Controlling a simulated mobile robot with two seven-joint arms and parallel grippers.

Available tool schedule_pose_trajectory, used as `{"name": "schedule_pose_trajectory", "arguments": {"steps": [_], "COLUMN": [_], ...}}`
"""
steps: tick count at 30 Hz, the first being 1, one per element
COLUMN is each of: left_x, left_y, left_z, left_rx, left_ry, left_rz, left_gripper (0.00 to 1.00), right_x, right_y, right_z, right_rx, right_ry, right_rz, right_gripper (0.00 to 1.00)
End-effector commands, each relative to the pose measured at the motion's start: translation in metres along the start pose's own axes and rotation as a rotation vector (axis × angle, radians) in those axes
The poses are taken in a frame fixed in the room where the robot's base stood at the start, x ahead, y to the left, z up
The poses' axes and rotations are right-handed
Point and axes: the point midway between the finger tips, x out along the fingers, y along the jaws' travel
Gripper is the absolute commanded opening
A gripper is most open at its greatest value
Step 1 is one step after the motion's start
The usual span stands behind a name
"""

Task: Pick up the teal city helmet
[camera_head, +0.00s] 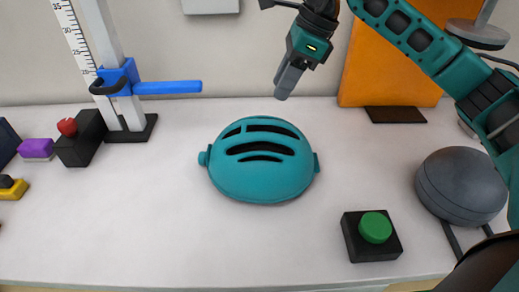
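The teal city helmet (262,178) rests on the white table near the middle of the view. It is a rounded shell with dark slotted vents and a small knob on each side. My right gripper (287,82) hangs above and behind the helmet, apart from it, with grey fingers pointing down. The fingers overlap in this view, so I cannot tell whether they are open or shut. Nothing shows between them. My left gripper is not in view.
A height gauge with a blue arm (168,87) stands at the back left. A green button box (372,236) and a dark grey dome (462,185) are at the right. An orange panel (385,62) stands behind. The white table (130,225) is clear left of the helmet.

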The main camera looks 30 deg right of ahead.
Motion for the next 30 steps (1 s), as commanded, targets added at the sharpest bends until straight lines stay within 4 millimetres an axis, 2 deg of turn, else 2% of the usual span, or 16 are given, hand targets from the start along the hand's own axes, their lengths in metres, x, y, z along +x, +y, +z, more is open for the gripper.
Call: {"name": "schedule_pose_trajectory", "arguments": {"steps": [1, 4, 14, 22, 30], "left_x": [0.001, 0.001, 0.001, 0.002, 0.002], "left_y": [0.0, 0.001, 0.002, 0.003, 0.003], "left_z": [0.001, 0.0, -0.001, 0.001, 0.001], "left_rx": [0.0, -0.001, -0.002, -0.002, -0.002], "left_ry": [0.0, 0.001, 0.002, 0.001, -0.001], "left_rz": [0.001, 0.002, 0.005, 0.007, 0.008], "left_gripper": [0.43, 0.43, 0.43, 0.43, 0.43], "right_x": [0.013, 0.03, 0.054, 0.093, 0.098], "right_y": [0.001, 0.001, 0.0, -0.002, -0.003], "right_z": [0.0, 0.0, 0.001, 0.001, 0.001], "right_rx": [-0.001, -0.001, 0.0, -0.001, -0.001], "right_ry": [0.0, -0.001, -0.002, -0.002, -0.003], "right_rz": [0.005, 0.005, 0.004, 0.005, 0.001], "right_gripper": [0.39, 0.39, 0.39, 0.39, 0.39]}}
